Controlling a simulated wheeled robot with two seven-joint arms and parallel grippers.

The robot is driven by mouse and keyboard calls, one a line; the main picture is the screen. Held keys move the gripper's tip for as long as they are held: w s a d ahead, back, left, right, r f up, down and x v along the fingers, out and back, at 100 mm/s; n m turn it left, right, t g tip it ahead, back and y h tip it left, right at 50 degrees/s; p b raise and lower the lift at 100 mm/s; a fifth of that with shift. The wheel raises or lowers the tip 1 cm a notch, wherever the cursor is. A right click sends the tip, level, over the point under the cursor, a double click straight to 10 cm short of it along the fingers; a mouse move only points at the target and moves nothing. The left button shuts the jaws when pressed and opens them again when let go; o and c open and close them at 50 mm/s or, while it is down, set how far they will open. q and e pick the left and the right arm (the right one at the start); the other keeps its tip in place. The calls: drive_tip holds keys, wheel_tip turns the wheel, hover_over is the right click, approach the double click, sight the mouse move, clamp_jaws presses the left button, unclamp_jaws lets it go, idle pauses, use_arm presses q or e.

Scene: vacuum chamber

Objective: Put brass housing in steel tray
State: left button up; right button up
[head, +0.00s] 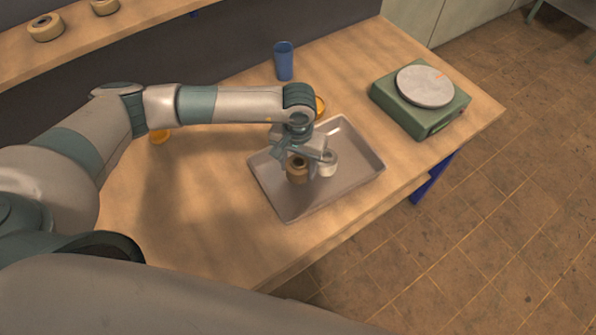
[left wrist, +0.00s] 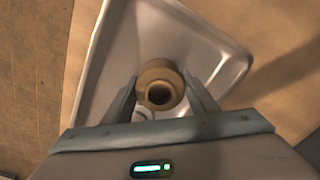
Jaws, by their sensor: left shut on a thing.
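The brass housing (head: 297,171) is a short brown-gold ring-shaped piece with a dark hole in its top. My left gripper (head: 304,158) is shut on it, over the steel tray (head: 352,178). In the left wrist view the housing (left wrist: 160,72) sits between the two fingers (left wrist: 161,100), with the tray (left wrist: 112,75) behind it. I cannot tell whether the housing touches the tray floor. The tray is a grey, shallow, rimmed rectangle on the wooden table. My right gripper is not in view.
A whitish round piece (head: 329,163) is in the tray beside the housing. A blue cup (head: 284,61) stands behind, and a green scale (head: 421,107) with a grey round plate stands at right. Orange pieces (head: 160,137) lie on the table. The table's front left is clear.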

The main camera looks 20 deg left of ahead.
sight(298, 174)
use_arm(q)
wheel_tip(298, 174, down, 3)
drive_tip(key=shift+r+p, duration=0.15)
drive_tip(key=shift+p, duration=0.7)
drive_tip(key=shift+f, duration=0.35)
drive_tip(key=shift+f, duration=0.15)
drive_tip(key=o, duration=1.4)
